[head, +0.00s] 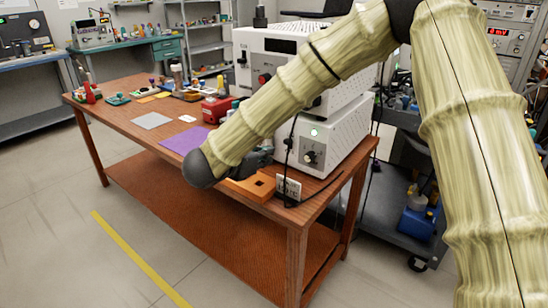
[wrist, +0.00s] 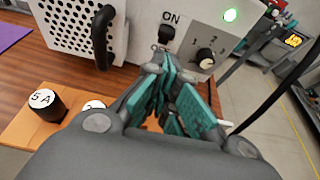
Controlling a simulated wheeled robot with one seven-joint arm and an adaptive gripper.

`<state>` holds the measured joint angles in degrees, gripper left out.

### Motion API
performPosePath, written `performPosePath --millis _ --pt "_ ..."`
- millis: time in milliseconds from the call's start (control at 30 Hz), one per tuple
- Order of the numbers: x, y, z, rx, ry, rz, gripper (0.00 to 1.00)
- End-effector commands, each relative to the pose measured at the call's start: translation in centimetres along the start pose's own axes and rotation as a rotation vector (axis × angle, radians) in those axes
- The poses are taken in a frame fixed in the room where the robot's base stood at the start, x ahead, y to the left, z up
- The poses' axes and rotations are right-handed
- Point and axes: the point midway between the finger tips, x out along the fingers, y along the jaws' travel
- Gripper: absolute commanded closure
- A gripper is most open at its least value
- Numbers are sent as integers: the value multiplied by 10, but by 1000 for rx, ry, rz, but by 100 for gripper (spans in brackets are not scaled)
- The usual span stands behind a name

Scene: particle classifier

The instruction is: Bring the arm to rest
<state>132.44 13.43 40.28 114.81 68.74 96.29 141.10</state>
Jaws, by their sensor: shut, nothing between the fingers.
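My gripper (wrist: 180,92) has teal finger pads drawn together with nothing between them. It is in front of the white instrument's panel (wrist: 230,55), below the ON switch (wrist: 166,38) and the numbered knob (wrist: 205,58). I cannot tell whether the fingertips touch the panel. A green lamp (wrist: 231,15) is lit on it. In the head view my bent arm comes from the upper right and reaches down to the left; my gripper (head: 258,158) is partly hidden behind the dark wrist joint, low over the table.
A black cable (head: 290,150) hangs before the panel. A purple sheet (head: 187,138) lies left; a dark cart (head: 395,225) stands right.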

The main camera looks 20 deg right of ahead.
Motion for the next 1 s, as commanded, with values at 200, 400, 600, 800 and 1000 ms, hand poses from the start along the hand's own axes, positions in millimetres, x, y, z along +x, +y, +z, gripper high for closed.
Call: performPosePath --millis 200,400,600,800,1000 --pt "-10 3 -1 -1 2 2 100" --pt "-11 3 -1 -2 2 3 100" --pt "-13 3 6 -1 2 3 100" --pt "-25 3 40 -1 2 2 100" --pt "-32 2 63 -2 2 1 100"
